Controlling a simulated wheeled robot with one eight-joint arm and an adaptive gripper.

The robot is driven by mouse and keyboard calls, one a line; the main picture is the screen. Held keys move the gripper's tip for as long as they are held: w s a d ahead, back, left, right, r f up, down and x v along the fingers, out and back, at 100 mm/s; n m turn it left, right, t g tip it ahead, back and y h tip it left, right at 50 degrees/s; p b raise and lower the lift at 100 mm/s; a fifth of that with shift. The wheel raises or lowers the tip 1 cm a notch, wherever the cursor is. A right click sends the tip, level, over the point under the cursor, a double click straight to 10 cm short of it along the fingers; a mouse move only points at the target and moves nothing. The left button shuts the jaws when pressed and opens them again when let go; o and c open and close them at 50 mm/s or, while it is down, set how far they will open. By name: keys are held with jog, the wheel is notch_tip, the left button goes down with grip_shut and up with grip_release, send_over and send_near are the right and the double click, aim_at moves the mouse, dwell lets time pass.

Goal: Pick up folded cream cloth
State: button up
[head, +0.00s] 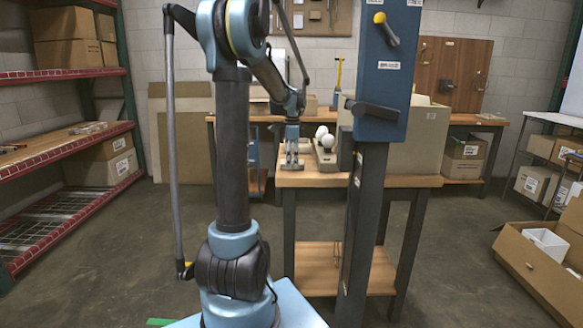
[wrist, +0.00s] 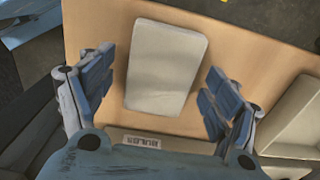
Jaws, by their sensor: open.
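The folded cream cloth (wrist: 167,70) lies flat on the wooden tabletop (wrist: 215,45) in the wrist view, a pale rectangle with rounded corners. My gripper (wrist: 157,80) is open, with one finger on each side of the cloth and a gap to it on both sides. The wrist view does not show clearly how high the fingers are above the table. In the head view my gripper (head: 291,160) is over the left part of the wooden workbench (head: 385,181). The cloth cannot be made out clearly there.
White round bulbs (head: 327,141) sit in a tray just right of my gripper. A large beige box (head: 425,140) stands farther right on the bench. In the wrist view, a pale tray (wrist: 290,125) lies at the lower right, and a printed label (wrist: 141,141) shows below the cloth.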

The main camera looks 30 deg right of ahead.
aim_at(292, 161)
jog(key=c, duration=1.1)
jog(key=shift+c, duration=0.2)
notch_tip(292, 161, up, 10)
